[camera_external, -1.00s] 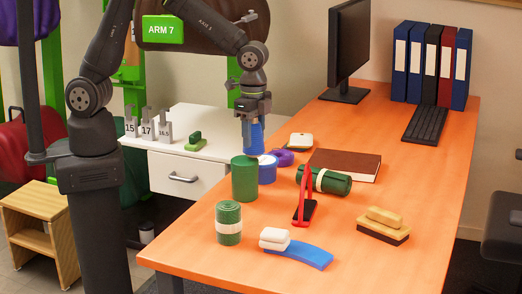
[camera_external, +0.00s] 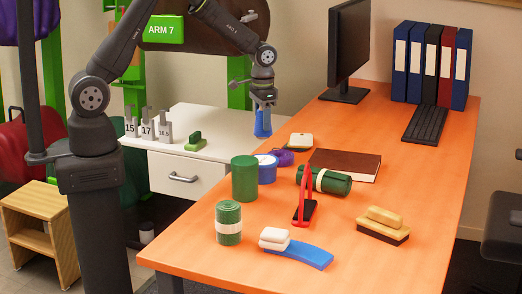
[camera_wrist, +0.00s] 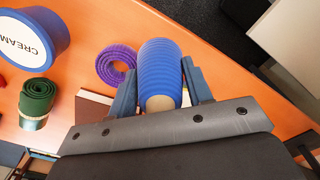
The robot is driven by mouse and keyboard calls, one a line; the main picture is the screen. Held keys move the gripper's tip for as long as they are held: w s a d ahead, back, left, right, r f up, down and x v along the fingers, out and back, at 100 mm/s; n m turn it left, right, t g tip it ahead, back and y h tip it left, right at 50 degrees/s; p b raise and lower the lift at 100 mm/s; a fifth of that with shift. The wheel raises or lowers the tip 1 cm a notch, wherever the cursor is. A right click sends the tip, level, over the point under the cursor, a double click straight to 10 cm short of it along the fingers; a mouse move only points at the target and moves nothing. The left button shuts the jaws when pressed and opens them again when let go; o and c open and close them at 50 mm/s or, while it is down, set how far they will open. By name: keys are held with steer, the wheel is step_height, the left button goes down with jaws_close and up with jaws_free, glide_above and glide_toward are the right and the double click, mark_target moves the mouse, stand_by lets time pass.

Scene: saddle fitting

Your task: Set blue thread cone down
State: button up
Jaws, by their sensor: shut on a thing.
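The blue thread cone (camera_external: 262,123) is held in my gripper (camera_external: 263,103), in the air near the orange table's left edge in the external view. My gripper is shut around its sides. In the wrist view, the ribbed blue cone (camera_wrist: 163,68) sits between the two fingers (camera_wrist: 160,90), with a tan round end facing the camera. Nothing shows under the cone touching it, and its height above the table is hard to judge.
A purple ring (camera_external: 284,158), a blue cream tub (camera_external: 268,173) and a green cylinder (camera_external: 244,180) stand near below. A brown book (camera_external: 345,164) and green roll (camera_external: 333,182) lie to the right. The right of the orange table (camera_external: 420,180) has bare room.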

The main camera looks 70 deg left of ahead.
steer(key=shift+a, duration=0.15)
stand_by(0.6)
steer(key=w+d+r, duration=0.2)
steer(key=w+d, duration=0.1)
steer(key=d, duration=1.1)
steer(key=w+d+r, duration=0.1)
steer(key=w+d, duration=0.2)
steer(key=d, duration=1.2)
glide_above(331, 204)
step_height(331, 204, down, 4)
steer(key=shift+w+a+f, duration=0.1)
steer(key=shift+f, duration=2.05)
steer(key=shift+f, duration=0.15)
